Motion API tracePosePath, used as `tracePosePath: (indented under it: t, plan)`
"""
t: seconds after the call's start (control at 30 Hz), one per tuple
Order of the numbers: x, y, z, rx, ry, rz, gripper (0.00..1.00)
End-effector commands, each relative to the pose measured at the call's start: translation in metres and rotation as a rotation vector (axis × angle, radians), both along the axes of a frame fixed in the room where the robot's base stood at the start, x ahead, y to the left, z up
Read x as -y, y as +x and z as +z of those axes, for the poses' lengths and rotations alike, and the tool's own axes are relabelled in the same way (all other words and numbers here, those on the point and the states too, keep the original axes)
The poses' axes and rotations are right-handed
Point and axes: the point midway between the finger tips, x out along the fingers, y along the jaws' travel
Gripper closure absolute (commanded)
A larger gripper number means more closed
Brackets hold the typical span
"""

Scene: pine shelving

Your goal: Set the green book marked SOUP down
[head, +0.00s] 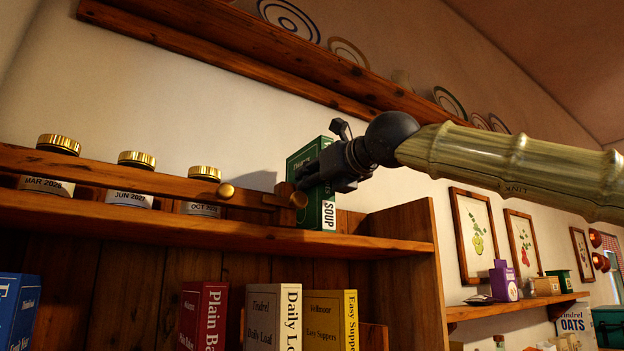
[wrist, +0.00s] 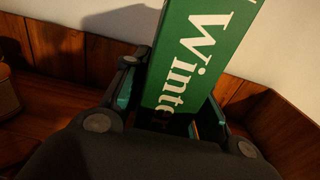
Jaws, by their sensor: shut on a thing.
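The green book marked SOUP (head: 328,212) stands upright at the right end of the top shelf in the head view. My gripper (head: 307,182) reaches in from the right and is shut on it. In the wrist view the green book (wrist: 200,60) shows white lettering reading "Wint…" and lies between the two fingers of my gripper (wrist: 172,110). Its lower end seems at or very near the shelf board (head: 150,219), but I cannot tell whether it touches.
A wooden rail (head: 130,178) with a knobbed end (head: 297,200) runs before several gold-lidded jars (head: 136,175) left of the book. Below stand a red book (head: 203,315), a white book (head: 273,318) and a yellow book (head: 331,320). A plate rack (head: 270,65) hangs above.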

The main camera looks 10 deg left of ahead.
Motion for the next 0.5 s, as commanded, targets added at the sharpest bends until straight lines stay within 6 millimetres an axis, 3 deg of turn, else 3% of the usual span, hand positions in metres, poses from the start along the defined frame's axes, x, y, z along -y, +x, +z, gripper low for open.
tracePosePath:
  t: [0.27,0.3,0.4,0.5]
  plan:
    - [0.0003,-0.001,-0.0019,0.002,0.001,0.0,1.0]
    - [0.0,-0.0006,-0.0019,0.001,-0.001,0.0,0.65]
    - [0.0,-0.0004,-0.002,0.001,-0.001,0.0,0.5]
    - [-0.0001,-0.0005,-0.0019,0.001,-0.001,0.0,0.5]
